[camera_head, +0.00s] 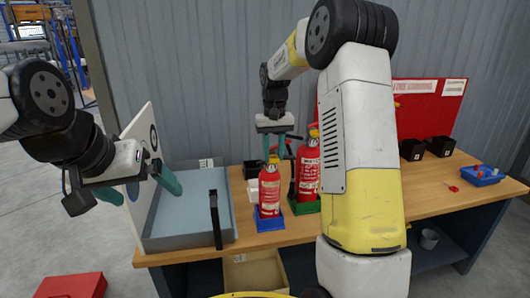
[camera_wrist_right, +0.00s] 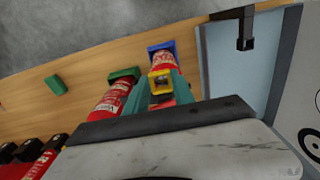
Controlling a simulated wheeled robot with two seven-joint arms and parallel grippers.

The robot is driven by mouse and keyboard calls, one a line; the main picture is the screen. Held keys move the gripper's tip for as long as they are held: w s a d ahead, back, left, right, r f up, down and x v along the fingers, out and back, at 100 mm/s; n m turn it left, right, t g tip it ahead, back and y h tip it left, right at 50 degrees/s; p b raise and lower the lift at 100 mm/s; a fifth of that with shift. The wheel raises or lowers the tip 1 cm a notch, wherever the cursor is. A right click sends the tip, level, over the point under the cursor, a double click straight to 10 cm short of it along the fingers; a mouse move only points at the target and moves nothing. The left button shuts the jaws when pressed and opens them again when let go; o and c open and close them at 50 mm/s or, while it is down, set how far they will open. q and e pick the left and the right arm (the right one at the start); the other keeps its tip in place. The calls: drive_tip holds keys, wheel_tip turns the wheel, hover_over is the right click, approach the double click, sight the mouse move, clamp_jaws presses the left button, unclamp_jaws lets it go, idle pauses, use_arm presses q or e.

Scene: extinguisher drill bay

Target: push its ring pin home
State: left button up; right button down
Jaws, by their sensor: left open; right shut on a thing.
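A small red extinguisher (camera_head: 269,193) stands upright in a blue holder (camera_head: 268,222) on the bench; its label faces forward. My right gripper (camera_head: 274,147) is above it, fingers pointing down, near its top. In the right wrist view, the teal fingers (camera_wrist_right: 158,92) are shut on a yellow piece with a dark opening (camera_wrist_right: 160,80), at the extinguisher's top end. I cannot tell whether this is the ring pin, nor how deep any pin sits. My left gripper (camera_head: 140,187) is open and empty beside the grey tray.
A larger red extinguisher (camera_head: 308,172) stands close by in a green holder (camera_head: 304,206). A grey tray (camera_head: 188,240) with a dark upright post (camera_head: 215,220) and a white panel (camera_head: 143,160) are at left. Black bins (camera_head: 412,150) and a blue tray (camera_head: 481,177) are at right.

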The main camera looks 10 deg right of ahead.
drive_tip(key=c, duration=1)
unclamp_jaws()
wheel_tip(320, 180, up, 8)
drive_tip(key=shift+f, duration=0.15)
drive_tip(key=s+a+r+t+y, duration=0.1)
drive_tip(key=s+r+t, duration=0.15)
drive_tip(key=s, duration=0.85)
drive_tip(key=s+r+t+y, duration=0.15)
drive_tip(key=s+r, duration=0.25)
drive_tip(key=s, duration=0.6)
drive_tip(key=s+a+f+t, duration=0.1)
drive_tip(key=s+f, duration=0.3)
drive_tip(key=s, duration=0.4)
drive_tip(key=shift+s+t, duration=0.35)
drive_tip(key=shift+t, duration=0.25)
